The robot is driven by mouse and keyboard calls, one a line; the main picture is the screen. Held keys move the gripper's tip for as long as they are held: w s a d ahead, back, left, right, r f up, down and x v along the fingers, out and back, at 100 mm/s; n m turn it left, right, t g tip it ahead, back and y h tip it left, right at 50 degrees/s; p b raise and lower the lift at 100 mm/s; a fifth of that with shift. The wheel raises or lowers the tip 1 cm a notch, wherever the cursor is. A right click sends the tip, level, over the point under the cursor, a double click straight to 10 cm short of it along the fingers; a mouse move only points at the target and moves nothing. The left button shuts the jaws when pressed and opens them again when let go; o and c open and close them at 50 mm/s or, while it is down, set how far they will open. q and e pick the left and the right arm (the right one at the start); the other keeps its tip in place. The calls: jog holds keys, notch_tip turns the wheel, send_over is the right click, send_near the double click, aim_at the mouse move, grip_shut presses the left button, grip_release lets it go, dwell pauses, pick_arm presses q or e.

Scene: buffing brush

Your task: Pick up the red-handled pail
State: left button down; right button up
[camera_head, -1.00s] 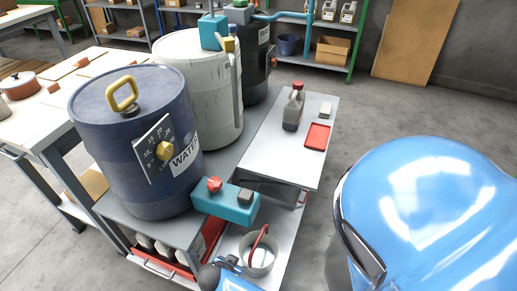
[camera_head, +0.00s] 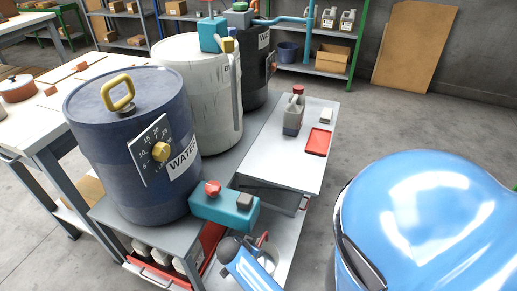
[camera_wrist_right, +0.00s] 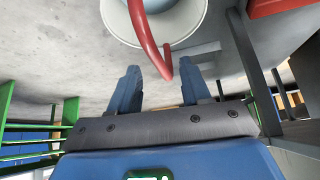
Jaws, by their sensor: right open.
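The pail (camera_head: 268,262) is a small grey metal one with a red handle (camera_head: 263,239). In the head view it is on the lower shelf of the cart, partly covered by my blue arm. In the right wrist view the pail's pale round rim (camera_wrist_right: 198,22) is at the top, and its red handle (camera_wrist_right: 146,38) hangs down toward my right gripper. My right gripper (camera_wrist_right: 160,80) is open and empty, with the handle's lower end showing between and just beyond the fingertips. My left gripper is not in view.
Bare floor lies right of the cart.

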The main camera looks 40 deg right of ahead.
aim_at(258, 245)
jog(key=shift+w+d, duration=0.1)
jog(key=shift+d, duration=0.3)
jog(key=b+x, duration=0.2)
jog(key=x, duration=0.3)
grip_shut()
dwell(1.1)
jog(key=shift+r, duration=0.1)
